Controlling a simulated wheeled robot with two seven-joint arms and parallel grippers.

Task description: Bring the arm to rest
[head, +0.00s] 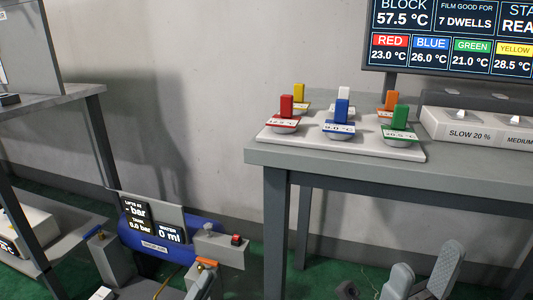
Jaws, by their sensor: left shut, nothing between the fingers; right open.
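My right gripper (421,270) shows at the bottom right edge of the head view, in front of the grey table. Its two grey fingers stand apart with a gap between them, and nothing shows in the gap. The rest of that arm is cut off by the bottom edge.
A screen (450,45) stands behind. A blue tank machine (195,232) stands low at left centre, beside a shelf (50,101).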

